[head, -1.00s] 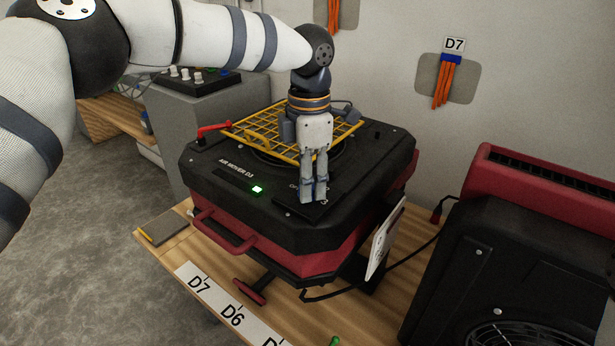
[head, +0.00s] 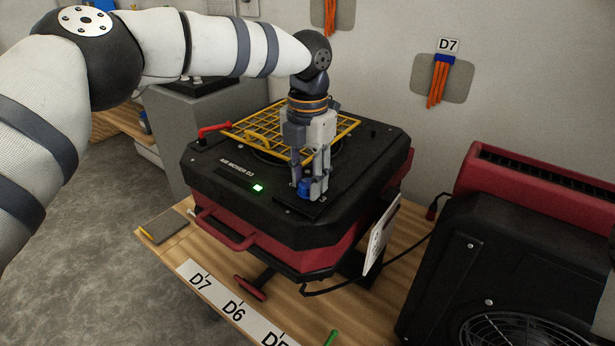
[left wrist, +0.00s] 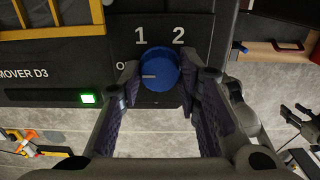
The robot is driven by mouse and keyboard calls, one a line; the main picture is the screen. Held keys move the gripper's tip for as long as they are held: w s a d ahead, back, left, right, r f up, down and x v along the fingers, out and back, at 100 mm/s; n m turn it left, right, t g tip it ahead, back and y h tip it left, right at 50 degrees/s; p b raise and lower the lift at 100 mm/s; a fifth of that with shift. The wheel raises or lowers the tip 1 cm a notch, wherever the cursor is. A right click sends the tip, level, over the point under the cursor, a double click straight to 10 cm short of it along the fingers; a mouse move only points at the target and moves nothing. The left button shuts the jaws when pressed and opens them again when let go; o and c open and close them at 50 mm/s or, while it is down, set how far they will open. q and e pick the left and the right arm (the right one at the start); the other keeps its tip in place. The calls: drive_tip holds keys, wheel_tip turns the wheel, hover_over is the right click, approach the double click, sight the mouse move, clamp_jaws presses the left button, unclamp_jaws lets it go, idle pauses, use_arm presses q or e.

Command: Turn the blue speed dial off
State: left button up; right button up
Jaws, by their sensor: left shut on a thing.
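The blue speed dial (left wrist: 161,72) is on the black top panel of the air mover (head: 225,187). In the left wrist view its white pointer line faces left, toward a label that begins with "O" and is partly hidden by a finger. The numbers 1 and 2 are printed above it. My left gripper (head: 312,190) points down over the panel and is shut on the dial, with one finger on each side; the gripper also shows in the left wrist view (left wrist: 165,82). A bit of the blue dial (head: 304,188) shows between the fingers in the head view. My right gripper is out of view.
A green light (head: 258,188) glows on the panel. A yellow grille (head: 262,122) and a red lever (head: 214,128) are behind the dial. A second red and black machine (head: 520,250) stands at the right. The wooden bench (head: 300,315) carries D-number labels.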

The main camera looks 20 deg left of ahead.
sight(308, 183)
use_arm(q)
drive_tip(key=shift+r, duration=0.1)
idle(0.3)
drive_tip(key=o, duration=1.1)
drive_tip(key=shift+o, duration=0.2)
wheel_tip(308, 183, up, 12)
